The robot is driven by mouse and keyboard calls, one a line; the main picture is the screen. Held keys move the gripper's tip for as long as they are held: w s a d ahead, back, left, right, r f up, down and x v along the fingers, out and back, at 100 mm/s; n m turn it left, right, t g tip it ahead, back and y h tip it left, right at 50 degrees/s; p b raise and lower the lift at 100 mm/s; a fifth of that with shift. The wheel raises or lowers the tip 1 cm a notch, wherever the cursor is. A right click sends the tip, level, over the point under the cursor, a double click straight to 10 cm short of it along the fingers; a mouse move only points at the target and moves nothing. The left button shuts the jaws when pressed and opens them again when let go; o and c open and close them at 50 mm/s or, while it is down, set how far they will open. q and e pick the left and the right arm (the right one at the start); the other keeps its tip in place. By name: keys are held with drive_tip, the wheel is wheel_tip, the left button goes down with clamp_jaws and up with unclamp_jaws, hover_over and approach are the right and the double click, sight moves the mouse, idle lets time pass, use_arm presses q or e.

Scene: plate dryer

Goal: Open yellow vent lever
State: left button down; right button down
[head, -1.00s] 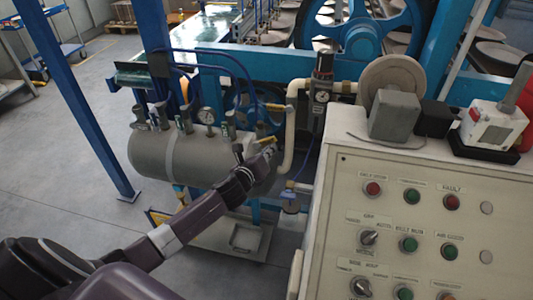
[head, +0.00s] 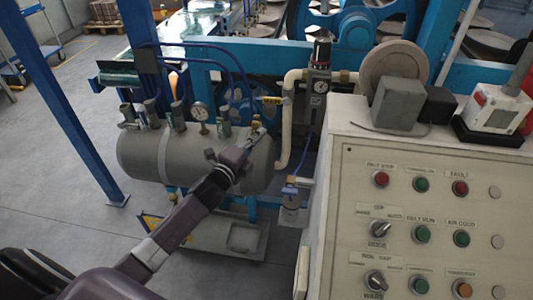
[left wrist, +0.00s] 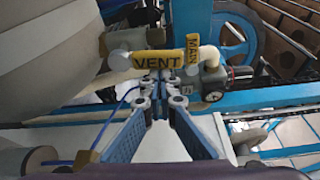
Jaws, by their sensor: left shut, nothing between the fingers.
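The yellow vent lever (left wrist: 158,62), lettered VENT, lies crosswise in the left wrist view, just beyond the fingertips of my left gripper (left wrist: 158,84). The fingers are shut with nothing between them; whether their tips touch the lever is unclear. In the head view, my left gripper (head: 255,134) is at the right end of the grey tank (head: 150,155), and the vent lever is hard to make out there. A second yellow lever, lettered MAIN (left wrist: 193,50), stands right beside the vent lever; it also shows in the head view (head: 271,100). My right gripper is not in view.
A control panel (head: 400,165) with knobs and buttons fills the right side. A pale pipe (head: 286,125) and a regulator with a gauge (head: 318,88) stand behind the tank's right end. A blue post (head: 75,110) stands at left, with open floor around it.

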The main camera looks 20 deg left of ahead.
use_arm(q)
drive_tip(key=shift+a, duration=0.25)
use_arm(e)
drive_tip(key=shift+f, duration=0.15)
use_arm(q)
drive_tip(key=shift+r, duration=0.1)
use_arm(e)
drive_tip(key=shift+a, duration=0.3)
use_arm(q)
drive_tip(key=shift+s+a, duration=0.1)
